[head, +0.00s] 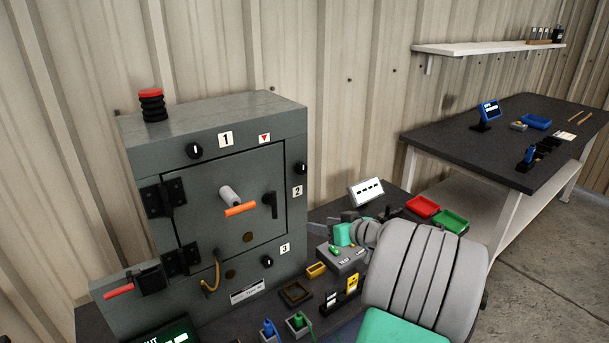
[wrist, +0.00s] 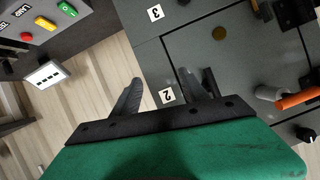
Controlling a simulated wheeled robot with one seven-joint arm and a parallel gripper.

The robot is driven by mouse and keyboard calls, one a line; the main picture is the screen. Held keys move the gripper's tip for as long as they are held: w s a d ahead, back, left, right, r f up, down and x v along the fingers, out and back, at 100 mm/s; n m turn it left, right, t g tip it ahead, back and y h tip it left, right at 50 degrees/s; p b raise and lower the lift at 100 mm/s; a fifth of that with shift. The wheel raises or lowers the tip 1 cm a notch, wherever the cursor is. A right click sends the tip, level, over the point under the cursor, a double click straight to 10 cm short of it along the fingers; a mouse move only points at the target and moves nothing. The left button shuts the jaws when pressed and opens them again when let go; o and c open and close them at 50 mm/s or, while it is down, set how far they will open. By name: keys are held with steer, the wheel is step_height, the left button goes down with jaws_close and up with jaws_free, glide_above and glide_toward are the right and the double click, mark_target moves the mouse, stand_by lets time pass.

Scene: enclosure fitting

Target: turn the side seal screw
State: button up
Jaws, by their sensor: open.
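The grey enclosure (head: 215,130) stands on the bench at the left in the head view. A black screw knob (head: 300,169) sits at its right edge, just above the label 2 (head: 297,190); I take it as the side seal screw. In the wrist view the label 2 (wrist: 168,96) shows upside down between my fingers, and that knob is hidden behind my gripper body. My gripper (head: 318,227) is open and empty, right of the enclosure and lower than the knob. Its two dark fingers also show in the wrist view (wrist: 160,80), pointing at the enclosure.
Other black knobs sit by label 1 (head: 195,150) and label 3 (head: 267,262). An orange handle (head: 240,210) and a black latch (head: 270,205) stick out from the door. A grey button box (head: 343,260) and red (head: 422,206) and green (head: 450,220) trays are near my arm.

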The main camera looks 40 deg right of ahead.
step_height(320, 180, up, 8)
steer(key=w+f+n+t, duration=0.1)
steer(key=w+n+t, duration=0.1)
steer(key=t, duration=0.1)
steer(key=n+t+h, duration=0.1)
steer(key=n+t, duration=0.1)
steer(key=n, duration=0.1)
glide_toward(303, 169)
steer(key=w, duration=0.2)
steer(key=w+p, duration=0.2)
steer(key=w, duration=0.5)
steer(key=shift+w, duration=0.15)
steer(key=shift+c, duration=0.4)
jaws_close()
